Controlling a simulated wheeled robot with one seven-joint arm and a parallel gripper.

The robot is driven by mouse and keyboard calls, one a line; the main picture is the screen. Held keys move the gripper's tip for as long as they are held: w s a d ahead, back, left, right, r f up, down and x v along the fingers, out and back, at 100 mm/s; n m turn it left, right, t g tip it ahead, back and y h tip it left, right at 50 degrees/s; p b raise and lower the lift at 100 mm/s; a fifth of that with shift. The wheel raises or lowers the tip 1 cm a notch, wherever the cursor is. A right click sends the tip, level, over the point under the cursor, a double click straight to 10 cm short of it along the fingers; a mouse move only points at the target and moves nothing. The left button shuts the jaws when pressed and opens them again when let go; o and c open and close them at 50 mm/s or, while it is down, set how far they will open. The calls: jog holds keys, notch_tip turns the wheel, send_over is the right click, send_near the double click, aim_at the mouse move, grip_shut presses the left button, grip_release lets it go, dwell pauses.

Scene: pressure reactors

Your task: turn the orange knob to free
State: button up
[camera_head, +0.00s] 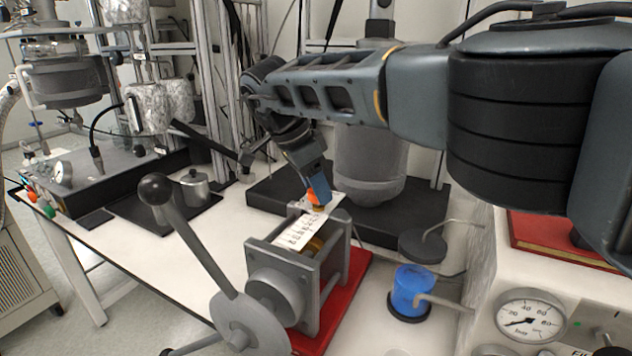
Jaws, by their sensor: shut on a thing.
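The orange knob (313,196) shows as a small orange patch at the top back of a grey metal press-like device with a white labelled plate (300,231). My gripper (317,193) comes down from above and behind and is shut on the knob. The gripper's blue-grey body hides much of the knob, so its turn position cannot be told. The label's writing is too small to read.
A long lever with a black ball (156,189) rises at the device's front left. A red base (345,290) lies under the device. A blue container (410,291) and a pressure gauge (531,315) are to the right.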

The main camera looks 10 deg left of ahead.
jog(key=shift+w+m, duration=0.1)
jog(key=shift+m, duration=0.5)
jog(key=shift+g, duration=0.3)
jog(key=o, duration=1.1)
jog(key=shift+c, duration=0.2)
jog(key=b+v, duration=0.1)
jog(key=v, duration=0.6)
jog(key=shift+a+r, duration=0.2)
jog(key=shift+r, duration=0.15)
